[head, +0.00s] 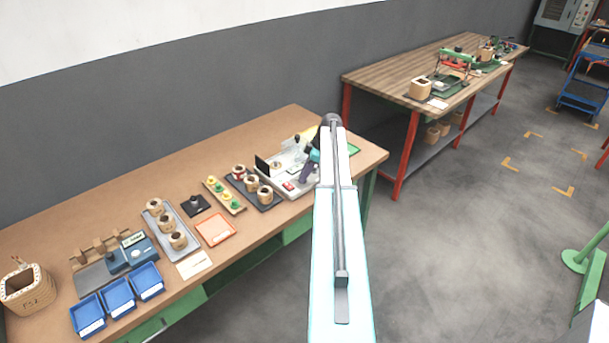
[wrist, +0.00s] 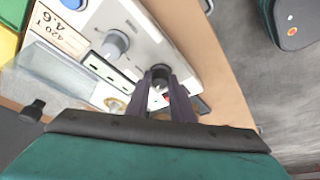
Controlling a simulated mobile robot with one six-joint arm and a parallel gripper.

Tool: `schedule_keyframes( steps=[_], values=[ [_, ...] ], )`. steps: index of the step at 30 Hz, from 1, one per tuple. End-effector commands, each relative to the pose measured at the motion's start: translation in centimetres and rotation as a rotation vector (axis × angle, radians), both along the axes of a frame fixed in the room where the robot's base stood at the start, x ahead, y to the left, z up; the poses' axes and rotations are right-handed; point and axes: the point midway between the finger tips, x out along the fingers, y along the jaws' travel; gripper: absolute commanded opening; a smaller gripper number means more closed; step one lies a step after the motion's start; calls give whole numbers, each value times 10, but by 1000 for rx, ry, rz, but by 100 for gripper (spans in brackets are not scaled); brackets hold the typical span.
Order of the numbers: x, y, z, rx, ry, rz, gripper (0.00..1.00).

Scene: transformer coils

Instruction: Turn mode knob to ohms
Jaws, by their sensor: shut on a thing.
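A light grey instrument (head: 283,187) stands at the right end of the near bench. In the wrist view its panel (wrist: 95,18) fills the upper left. A dark round knob (wrist: 160,71) on the panel sits between my fingertips. My gripper (wrist: 160,80) is shut on this knob, and the fingers hide part of it. Its pointer and any mode labels around it cannot be read. A larger grey knob (wrist: 115,43) is up and left of it, untouched. In the head view my gripper (head: 306,175) is over the instrument, and my arm hides its right side.
The near bench (head: 120,192) also holds trays of coils (head: 170,228), blue bins (head: 118,297) and an orange tray (head: 215,230) to the left. In the wrist view a small dark knob (wrist: 32,110) stands at the left. Bare bench edge lies right of the panel.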

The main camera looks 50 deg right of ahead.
Motion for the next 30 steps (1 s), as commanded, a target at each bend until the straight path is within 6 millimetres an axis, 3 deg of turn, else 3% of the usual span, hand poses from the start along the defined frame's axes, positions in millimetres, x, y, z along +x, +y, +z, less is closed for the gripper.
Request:
schedule_keyframes(
  steps=[11,30],
  values=[
    [-3,2,-3,-4,0,-189,0],
    [-3,6,-1,-4,-2,-712,0]
  ],
)
